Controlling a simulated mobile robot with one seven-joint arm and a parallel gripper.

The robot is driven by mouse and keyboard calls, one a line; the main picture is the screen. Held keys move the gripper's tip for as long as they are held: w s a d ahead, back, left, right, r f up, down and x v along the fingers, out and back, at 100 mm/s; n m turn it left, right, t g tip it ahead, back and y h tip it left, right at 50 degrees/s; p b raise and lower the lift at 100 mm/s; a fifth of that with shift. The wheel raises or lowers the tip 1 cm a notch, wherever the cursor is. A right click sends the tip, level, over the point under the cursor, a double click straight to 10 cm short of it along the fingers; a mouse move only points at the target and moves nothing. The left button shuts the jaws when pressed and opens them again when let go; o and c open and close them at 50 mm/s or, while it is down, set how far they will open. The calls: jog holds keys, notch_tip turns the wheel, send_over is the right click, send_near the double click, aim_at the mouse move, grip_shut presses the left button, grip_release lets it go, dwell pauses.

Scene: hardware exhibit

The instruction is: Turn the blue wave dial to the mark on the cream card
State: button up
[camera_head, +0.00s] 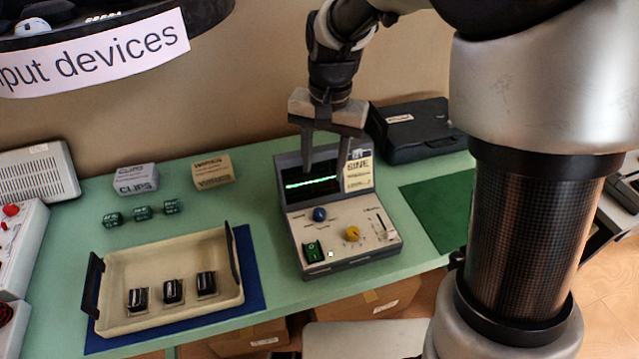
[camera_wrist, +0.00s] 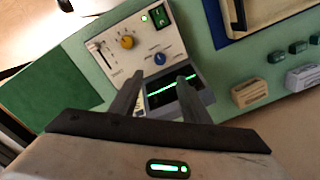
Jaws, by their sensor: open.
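The blue wave dial (camera_head: 319,214) is a small round knob on the sloped white panel of the oscilloscope-like device (camera_head: 345,240). It also shows in the wrist view (camera_wrist: 161,58), just beyond my fingertips. The cream card (camera_head: 358,173) reads "SINE" and stands at the right of the dark screen (camera_head: 311,185), which shows a green, nearly flat trace. A mark on the card is too small to make out. My gripper (camera_head: 326,165) is open and empty, fingers pointing down in front of the screen and card, apart from the dial. It also shows in the wrist view (camera_wrist: 160,78).
A yellow knob (camera_head: 352,233), a lit green switch (camera_head: 313,250) and a slider (camera_head: 383,228) share the panel. A cream tray (camera_head: 165,262) with black blocks is at left. A black case (camera_head: 418,130) stands behind right; a green mat (camera_head: 440,208) lies clear at right.

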aim_at(320, 212)
jog(key=f, duration=0.4)
jog(key=f+b, duration=0.1)
jog(key=f, duration=0.4)
jog(key=f+b, duration=0.1)
jog(key=f, duration=0.4)
jog(key=shift+w+a, duration=0.15)
jog(key=shift+a, duration=0.15)
jog(key=c, duration=1)
